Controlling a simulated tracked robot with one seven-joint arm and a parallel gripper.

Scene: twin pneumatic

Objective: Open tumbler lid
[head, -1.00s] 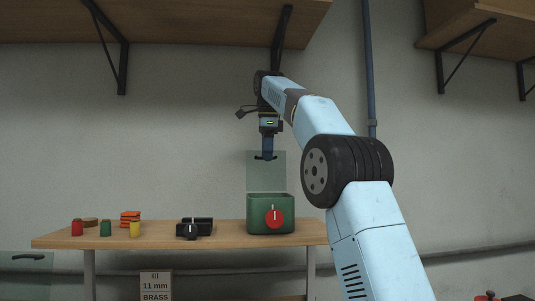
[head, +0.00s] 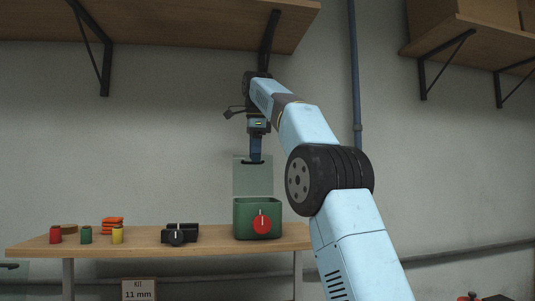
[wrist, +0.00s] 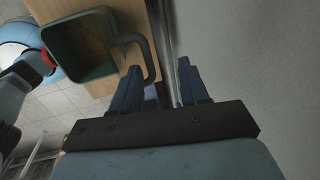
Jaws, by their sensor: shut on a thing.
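The tumbler is an open-topped green box (head: 257,219) with a red knob (head: 262,223) on its front, on the bench. Its clear lid (head: 253,180) stands upright at the back of the box, with a dark handle (head: 245,162) near its top edge. My gripper (head: 254,160) points down at the lid's top and is shut on the lid. In the wrist view my gripper's two fingers (wrist: 160,88) are beside the curved dark handle (wrist: 147,55), and the lid shows nearly edge-on. The box's empty inside (wrist: 85,50) shows at upper left.
On the wooden bench (head: 140,243) stand a red jar (head: 56,234), a green jar (head: 86,235), a yellow jar (head: 117,235), an orange stack (head: 112,224) and a black device (head: 179,234). The wall is close behind the lid. A wooden shelf (head: 180,25) hangs above.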

